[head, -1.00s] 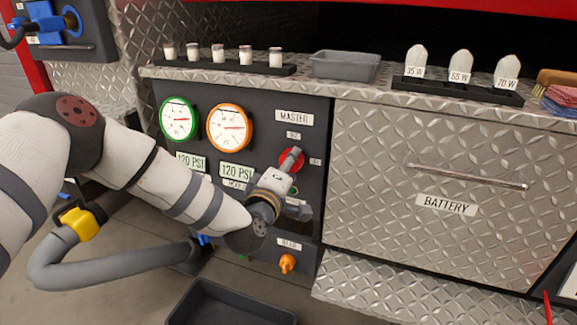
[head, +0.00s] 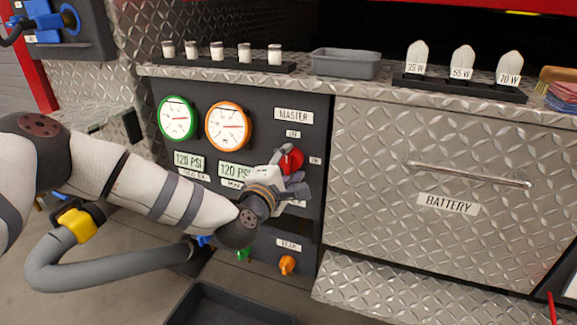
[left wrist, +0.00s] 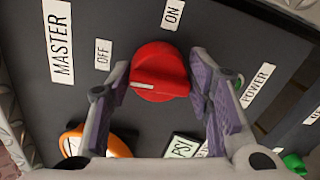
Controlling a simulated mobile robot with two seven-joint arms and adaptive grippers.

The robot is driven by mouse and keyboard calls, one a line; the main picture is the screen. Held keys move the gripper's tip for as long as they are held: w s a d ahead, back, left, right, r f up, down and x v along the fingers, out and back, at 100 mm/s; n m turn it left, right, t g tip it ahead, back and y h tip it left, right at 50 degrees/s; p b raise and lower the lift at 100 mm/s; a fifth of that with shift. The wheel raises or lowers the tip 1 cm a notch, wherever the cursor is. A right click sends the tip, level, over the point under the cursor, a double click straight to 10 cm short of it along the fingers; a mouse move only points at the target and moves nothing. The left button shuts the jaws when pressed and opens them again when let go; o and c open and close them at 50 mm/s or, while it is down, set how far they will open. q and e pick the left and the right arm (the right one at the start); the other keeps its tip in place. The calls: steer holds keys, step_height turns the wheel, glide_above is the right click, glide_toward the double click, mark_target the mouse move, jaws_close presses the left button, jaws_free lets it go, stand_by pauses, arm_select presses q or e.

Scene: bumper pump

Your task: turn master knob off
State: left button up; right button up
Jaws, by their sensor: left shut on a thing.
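The red master knob (head: 291,160) sits on the dark panel under the MASTER label (head: 293,115). In the left wrist view the knob (left wrist: 160,70) has a white mark at its left end, on the side of the OFF label (left wrist: 103,55) and away from the ON label (left wrist: 172,14). My left gripper (head: 284,172) is at the knob and partly covers it in the head view. In the left wrist view the fingers of my left gripper (left wrist: 161,66) lie on either side of the knob, shut on it. My right gripper is out of view.
Green gauge (head: 177,118) and orange gauge (head: 228,126) are left of the knob. Below are an orange knob (head: 287,264) and a grey tray (head: 228,306) near the floor. The battery drawer (head: 447,150) is to the right. Jars and cards stand on the ledge above.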

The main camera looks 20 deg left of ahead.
arm_select(q)
steer(key=shift+w+r, duration=0.1)
steer(key=shift+r, duration=0.25)
steer(key=o, duration=1.1)
steer(key=shift+f, duration=0.15)
steer(key=s, duration=0.8)
steer(key=s+r, duration=0.1)
steer(key=s, duration=0.3)
steer(key=shift+a, duration=0.2)
